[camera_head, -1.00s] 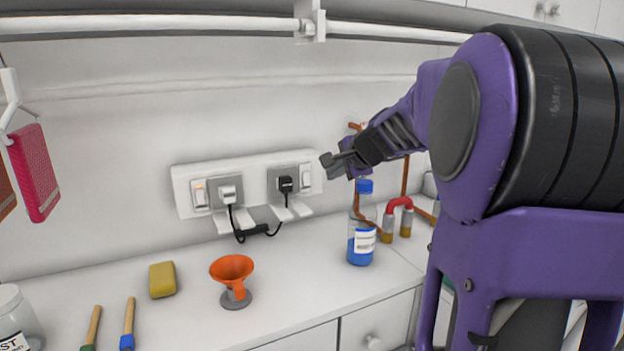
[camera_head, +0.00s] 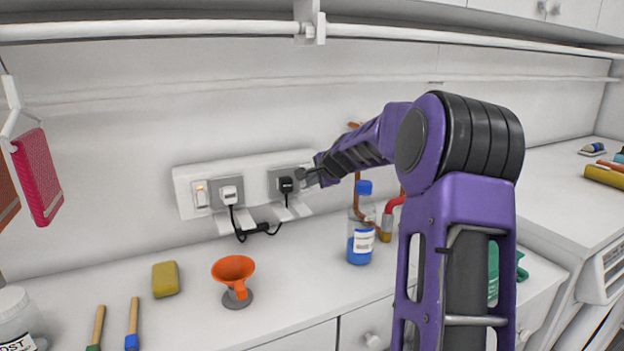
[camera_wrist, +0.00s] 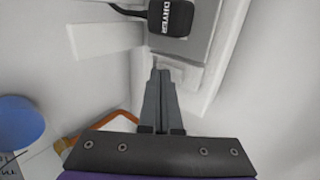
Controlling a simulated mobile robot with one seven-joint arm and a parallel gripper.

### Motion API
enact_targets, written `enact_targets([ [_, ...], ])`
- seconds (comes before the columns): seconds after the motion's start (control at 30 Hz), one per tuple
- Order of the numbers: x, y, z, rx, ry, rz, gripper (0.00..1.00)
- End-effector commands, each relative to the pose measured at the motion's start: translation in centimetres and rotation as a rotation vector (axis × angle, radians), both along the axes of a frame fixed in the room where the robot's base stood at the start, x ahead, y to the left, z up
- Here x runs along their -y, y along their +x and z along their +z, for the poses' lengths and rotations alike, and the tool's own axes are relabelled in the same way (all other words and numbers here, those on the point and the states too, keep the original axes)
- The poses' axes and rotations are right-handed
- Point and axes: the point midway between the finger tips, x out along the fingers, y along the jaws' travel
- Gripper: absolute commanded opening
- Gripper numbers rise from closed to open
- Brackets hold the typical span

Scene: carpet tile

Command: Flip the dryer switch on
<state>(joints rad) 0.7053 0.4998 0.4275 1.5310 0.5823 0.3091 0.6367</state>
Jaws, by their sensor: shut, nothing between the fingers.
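The black plug labelled DRYER (camera_wrist: 171,17) sits in the right-hand socket of the white wall panel (camera_head: 240,171). In the head view the same black plug (camera_head: 286,185) shows just left of my fingertips. My gripper (camera_head: 304,179) is at the panel's right end, where it covers the dryer's switch beside the plug. In the wrist view my gripper (camera_wrist: 156,72) is shut and empty, its tips close to pale panel parts below the plug. I cannot tell whether they touch the switch, or how the switch is set.
A left switch (camera_head: 201,194) and white plug (camera_head: 230,194) share the panel. An orange funnel (camera_head: 233,270) and yellow sponge (camera_head: 166,279) are on the counter, left of the bottle.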

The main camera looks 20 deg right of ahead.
Motion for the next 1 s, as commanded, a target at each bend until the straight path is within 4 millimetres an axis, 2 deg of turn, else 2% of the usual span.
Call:
enact_targets([
  [0.27,0.0,0.0,-0.1,0.0,0.0,0.0,0.0],
  [0.57,-0.1,0.7,-1.3,-0.001,0.0,0.001,0.0],
  [1.0,-0.2,0.7,-1.2,-0.006,0.003,0.004,0.0],
])
